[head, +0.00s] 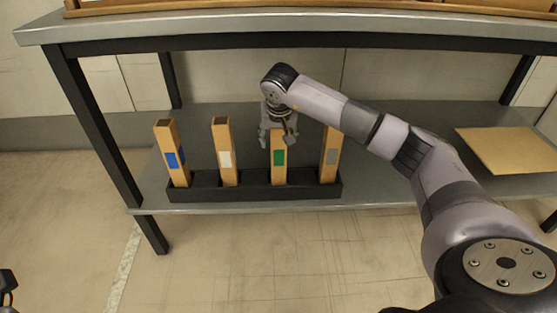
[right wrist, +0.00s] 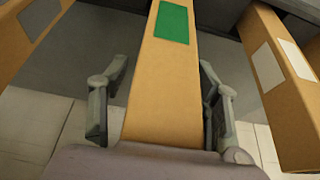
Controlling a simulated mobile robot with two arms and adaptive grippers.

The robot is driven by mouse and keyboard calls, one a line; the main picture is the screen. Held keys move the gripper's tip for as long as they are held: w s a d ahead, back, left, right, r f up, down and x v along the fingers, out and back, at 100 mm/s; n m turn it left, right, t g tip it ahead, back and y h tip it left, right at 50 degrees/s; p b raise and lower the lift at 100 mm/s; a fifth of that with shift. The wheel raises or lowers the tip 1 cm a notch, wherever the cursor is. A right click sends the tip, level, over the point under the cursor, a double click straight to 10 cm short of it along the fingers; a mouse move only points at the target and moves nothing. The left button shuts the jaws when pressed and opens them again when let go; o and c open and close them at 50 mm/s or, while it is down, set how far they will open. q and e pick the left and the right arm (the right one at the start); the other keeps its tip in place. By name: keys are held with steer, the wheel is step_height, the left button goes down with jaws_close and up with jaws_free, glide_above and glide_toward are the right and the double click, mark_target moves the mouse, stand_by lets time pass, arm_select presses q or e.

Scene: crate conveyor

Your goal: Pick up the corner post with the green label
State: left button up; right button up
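The corner post with the green label (head: 279,160) stands upright in a black rack (head: 258,192) on the lower shelf, third from the left. Its green label also shows in the right wrist view (right wrist: 171,22). My right gripper (head: 278,135) is at the top of this post. In the right wrist view the gripper (right wrist: 160,105) is open, with one finger on each side of the post and gaps between fingers and post. A small dark part at the lower left edge of the head view may be my left gripper; its fingers cannot be made out.
Posts with a blue label (head: 172,155), a white label (head: 224,155) and a grey label (head: 330,158) stand in the same rack. The table top (head: 300,22) overhangs the shelf. A flat brown board (head: 508,150) lies at the shelf's right.

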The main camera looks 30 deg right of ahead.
jaws_close()
stand_by(0.5)
